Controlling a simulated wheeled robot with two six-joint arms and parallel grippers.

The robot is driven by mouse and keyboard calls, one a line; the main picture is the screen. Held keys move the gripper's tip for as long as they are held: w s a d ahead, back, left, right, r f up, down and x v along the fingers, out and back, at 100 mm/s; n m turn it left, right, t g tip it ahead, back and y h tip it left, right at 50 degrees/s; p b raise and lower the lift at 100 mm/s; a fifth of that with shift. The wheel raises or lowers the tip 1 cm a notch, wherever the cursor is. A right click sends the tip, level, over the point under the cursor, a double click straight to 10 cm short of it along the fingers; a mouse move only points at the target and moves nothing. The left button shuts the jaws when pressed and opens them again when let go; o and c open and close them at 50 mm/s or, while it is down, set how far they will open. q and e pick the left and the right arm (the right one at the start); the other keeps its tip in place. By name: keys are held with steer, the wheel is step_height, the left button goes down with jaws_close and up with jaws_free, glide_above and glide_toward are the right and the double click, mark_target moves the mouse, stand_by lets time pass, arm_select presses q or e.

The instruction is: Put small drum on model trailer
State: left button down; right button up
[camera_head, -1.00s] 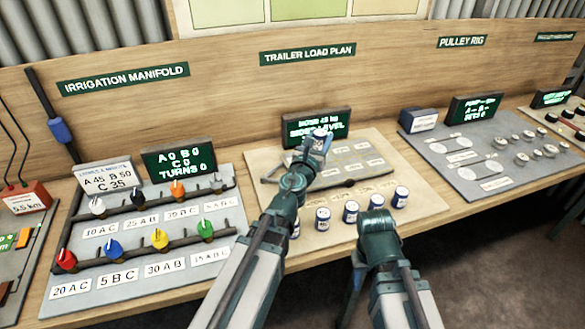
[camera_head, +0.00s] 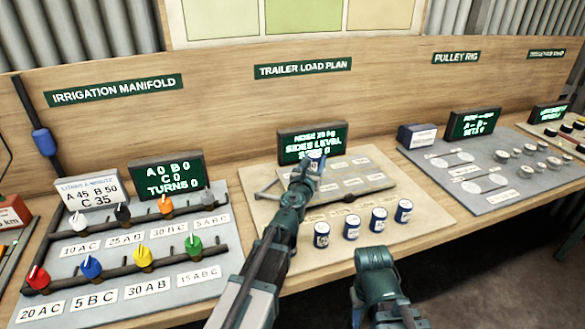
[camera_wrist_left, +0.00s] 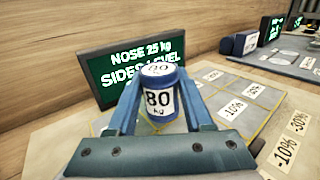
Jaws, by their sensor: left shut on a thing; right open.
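A blue drum with a white label reading 80 (camera_wrist_left: 158,98) is between the fingers of my left gripper (camera_wrist_left: 150,105), which is shut on it. In the head view, the held drum (camera_head: 316,161) is at the far side of the model trailer (camera_head: 345,186), just below the screen. I cannot tell whether its base touches the trailer bed. Several blue-and-white drums stand in a row in front of the trailer, among them one at the right end (camera_head: 403,211) and one at the left (camera_head: 322,235). My right gripper (camera_head: 375,258) is open and empty near the front edge.
A green screen (camera_head: 312,143) behind the trailer reads nose 25 kg, sides level. The irrigation manifold (camera_head: 140,245) with coloured knobs lies left, the pulley rig board (camera_head: 490,165) right. A blue-and-white box (camera_head: 417,136) stands between trailer and pulley rig.

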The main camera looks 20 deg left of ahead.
arm_select(q)
steer(key=a, duration=0.2)
steer(key=w+a, duration=0.1)
steer(key=a, duration=0.2)
steer(key=w+a, duration=0.1)
steer(key=a, duration=0.1)
steer(key=shift+w+a+f+b, duration=0.25)
steer(key=shift+a+f+b, duration=0.05)
steer(key=shift+f, duration=0.05)
steer(key=shift+f, duration=0.1)
step_height(320, 180, down, 3)
steer(key=b, duration=0.3)
steer(key=shift+f, duration=0.2)
steer(key=shift+b, duration=0.3)
steer(key=shift+f, duration=0.15)
steer(key=shift+c, duration=1.5)
jaws_free()
steer(key=shift+r, duration=0.2)
